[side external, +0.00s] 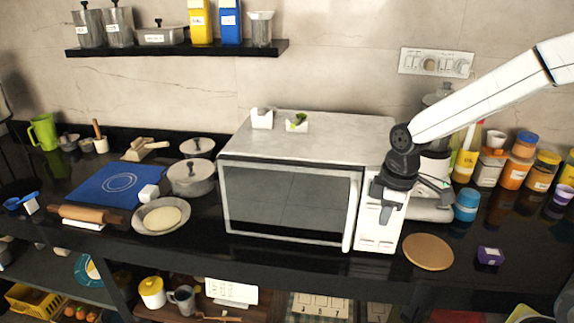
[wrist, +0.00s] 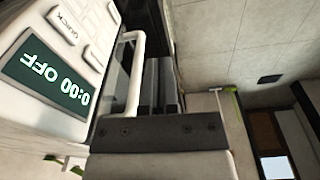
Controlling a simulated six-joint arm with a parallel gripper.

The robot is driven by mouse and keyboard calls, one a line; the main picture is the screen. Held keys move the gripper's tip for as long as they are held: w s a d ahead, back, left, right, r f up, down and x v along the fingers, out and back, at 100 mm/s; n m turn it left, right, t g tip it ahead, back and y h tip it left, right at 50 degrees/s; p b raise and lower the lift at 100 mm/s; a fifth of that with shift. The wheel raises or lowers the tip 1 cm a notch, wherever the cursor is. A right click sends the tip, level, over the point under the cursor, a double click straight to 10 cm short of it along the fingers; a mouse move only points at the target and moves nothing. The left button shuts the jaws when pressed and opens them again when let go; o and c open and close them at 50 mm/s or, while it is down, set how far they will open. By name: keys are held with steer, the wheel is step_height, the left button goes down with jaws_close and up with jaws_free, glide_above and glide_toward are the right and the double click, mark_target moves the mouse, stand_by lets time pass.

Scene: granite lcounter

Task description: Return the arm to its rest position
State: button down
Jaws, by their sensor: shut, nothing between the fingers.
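My gripper (side external: 386,218) hangs in front of the microwave's control panel (side external: 374,235) in the side external view, pointing down. Its dark fingers (wrist: 163,78) are shut with nothing between them in the wrist view. The white microwave (side external: 292,140) stands on the counter with its door closed. Its vertical door handle (side external: 351,212) is just left of my gripper. The handle also shows beside the fingers in the wrist view (wrist: 134,75), where I cannot tell whether they touch. The microwave display (wrist: 47,80) reads "0:00 OFF".
Several jars and bottles (side external: 466,204) crowd the counter right of the microwave, near a round brown board (side external: 428,252). Pots (side external: 191,178), a plate (side external: 162,217) and a blue mat (side external: 119,183) lie to the left. A wall shelf (side external: 180,49) is above. The air at upper right is open.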

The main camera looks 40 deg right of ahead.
steer(key=s+f+m+t, duration=0.1)
steer(key=s+f+m, duration=0.3)
steer(key=s+m, duration=0.2)
steer(key=shift+s+a+f+m+t, duration=0.3)
steer(key=shift+m+t, duration=0.1)
steer(key=shift+m, duration=0.5)
